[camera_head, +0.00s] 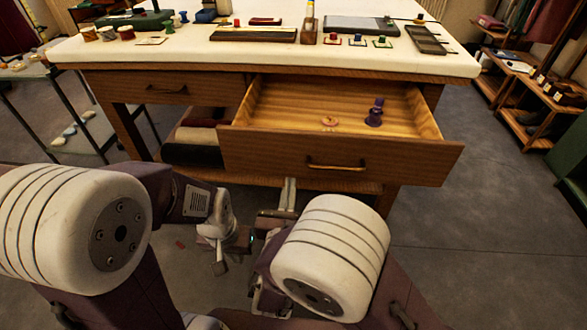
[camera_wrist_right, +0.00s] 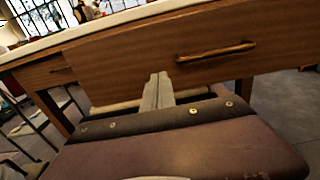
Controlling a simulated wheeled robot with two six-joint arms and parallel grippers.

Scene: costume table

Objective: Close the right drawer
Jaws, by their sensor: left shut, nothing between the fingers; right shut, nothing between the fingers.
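The right drawer (camera_head: 340,155) is pulled well out of the table, its front facing me. A purple spool (camera_head: 375,112) and a small pinkish disc (camera_head: 329,121) lie inside it. Its bar handle (camera_head: 337,165) also shows in the right wrist view (camera_wrist_right: 216,52). My right gripper (camera_head: 289,190) is shut and empty, just below the drawer front and left of the handle. In the right wrist view its fingers (camera_wrist_right: 157,90) point at the drawer's lower edge; whether they touch cannot be told. My left gripper (camera_head: 220,266) is shut and empty, lower and further left, away from the drawer.
The left drawer (camera_head: 166,88) is flush with the table. The white tabletop (camera_head: 280,60) holds spools, trays and sewing items. Rolled cloth (camera_head: 195,145) lies on a shelf under the table. A wooden rack (camera_head: 530,95) stands right; the floor between is clear.

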